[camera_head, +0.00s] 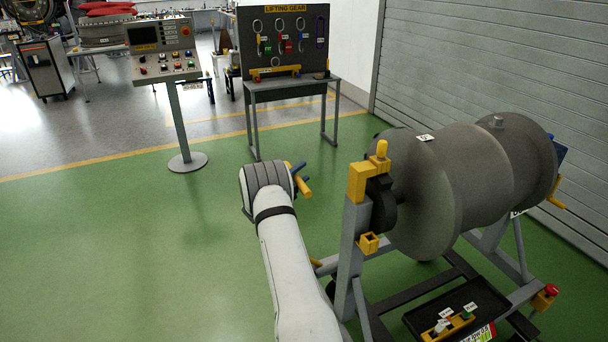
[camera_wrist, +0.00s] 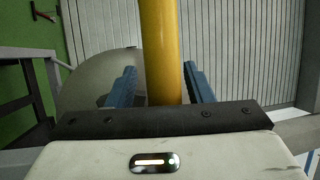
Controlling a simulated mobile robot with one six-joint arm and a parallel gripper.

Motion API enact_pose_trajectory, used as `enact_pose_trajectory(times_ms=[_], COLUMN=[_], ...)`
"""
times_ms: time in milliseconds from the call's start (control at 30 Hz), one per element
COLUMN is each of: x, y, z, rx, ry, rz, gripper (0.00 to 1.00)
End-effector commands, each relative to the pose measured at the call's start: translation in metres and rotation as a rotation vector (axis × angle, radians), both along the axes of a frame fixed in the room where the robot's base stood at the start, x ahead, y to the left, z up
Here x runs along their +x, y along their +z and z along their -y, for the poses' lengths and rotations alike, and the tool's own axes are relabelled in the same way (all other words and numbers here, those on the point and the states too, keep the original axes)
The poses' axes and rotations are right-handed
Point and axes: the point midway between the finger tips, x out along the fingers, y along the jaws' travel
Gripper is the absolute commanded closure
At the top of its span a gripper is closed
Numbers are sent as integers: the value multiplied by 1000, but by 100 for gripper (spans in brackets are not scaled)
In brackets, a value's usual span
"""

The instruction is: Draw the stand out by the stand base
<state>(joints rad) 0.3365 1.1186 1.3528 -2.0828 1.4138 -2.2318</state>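The stand (camera_head: 352,235) is a grey frame on the right in the head view, with dark lower rails and yellow fittings. It carries a large grey drum-shaped engine part (camera_head: 480,175). My gripper (camera_head: 300,172) is left of the stand's near upright, its blue fingers pointing away to the right. A yellow bar (camera_head: 303,187) shows at the fingers. In the wrist view this bar (camera_wrist: 161,50) passes between the two blue fingers, with narrow gaps seeming to show on both sides. My gripper looks open around or behind it. What the bar joins is hidden.
A control console (camera_head: 162,50) on a round-footed post and a lifting gear board (camera_head: 285,40) on a table stand at the back. A grey shutter wall (camera_head: 490,60) runs behind the stand. The green floor (camera_head: 120,250) at left is clear.

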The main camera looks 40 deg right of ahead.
Motion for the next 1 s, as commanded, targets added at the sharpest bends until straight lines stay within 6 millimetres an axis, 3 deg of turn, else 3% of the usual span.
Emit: enact_pose_trajectory(times_ms=[267, 700, 1000], x=[-1, -12, -15], y=[1, -13, -13], z=[-2, -66, -76], rx=[-2, -1, -1], ry=[-1, 1, -2], rz=[3, 1, 1], gripper=[53, 53, 53])
